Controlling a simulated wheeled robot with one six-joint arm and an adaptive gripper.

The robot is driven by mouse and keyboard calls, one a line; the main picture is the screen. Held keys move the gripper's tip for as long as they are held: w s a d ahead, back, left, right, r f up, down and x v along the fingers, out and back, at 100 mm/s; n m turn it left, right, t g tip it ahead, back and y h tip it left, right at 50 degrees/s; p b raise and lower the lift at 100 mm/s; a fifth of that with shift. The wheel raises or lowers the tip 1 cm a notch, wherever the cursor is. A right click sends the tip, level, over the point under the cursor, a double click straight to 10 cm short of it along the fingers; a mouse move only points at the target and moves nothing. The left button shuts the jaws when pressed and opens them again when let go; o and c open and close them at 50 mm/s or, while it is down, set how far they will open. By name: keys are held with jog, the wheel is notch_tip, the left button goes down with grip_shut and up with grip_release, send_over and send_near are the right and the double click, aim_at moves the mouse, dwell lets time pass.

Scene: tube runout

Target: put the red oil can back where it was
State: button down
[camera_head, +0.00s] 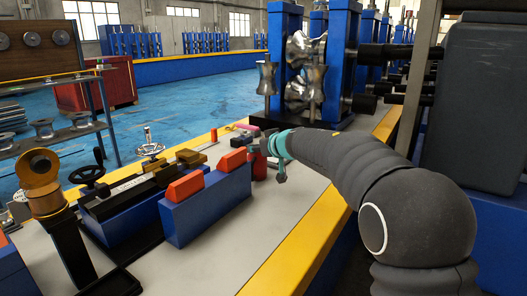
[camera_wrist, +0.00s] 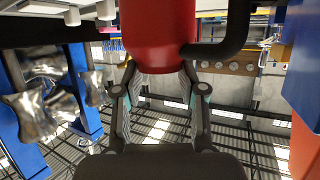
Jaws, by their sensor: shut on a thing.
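The red oil can (camera_wrist: 158,38) fills the top middle of the wrist view, with a black handle or bracket at its right side. My gripper (camera_wrist: 158,72) is shut on the can, with one finger on each side of it. In the head view the can (camera_head: 260,165) shows as a small red shape, partly hidden by my gripper (camera_head: 270,155), beyond the blue blocks with orange tops. I cannot tell whether its base touches the light bench top (camera_head: 255,225). The wrist picture is upside down.
Blue blocks with orange tops (camera_head: 205,208) stand close to the left of my gripper. A blue roller stand with shiny rollers (camera_head: 300,80) rises behind it. A small red cylinder (camera_head: 214,135) and a pink item (camera_head: 243,127) are nearby. The front bench top is bare.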

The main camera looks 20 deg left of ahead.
jog(key=c, duration=0.7)
grip_release()
jog(key=shift+f, duration=0.9)
jog(key=shift+r, duration=0.2)
jog(key=shift+f+b, duration=0.1)
jog(key=shift+b, duration=0.35)
jog(key=shift+f+b, duration=0.2)
jog(key=shift+b, duration=0.25)
jog(key=shift+r+p+v, duration=0.2)
jog(key=shift+p+v, duration=1.25)
jog(key=shift+v, duration=5.6)
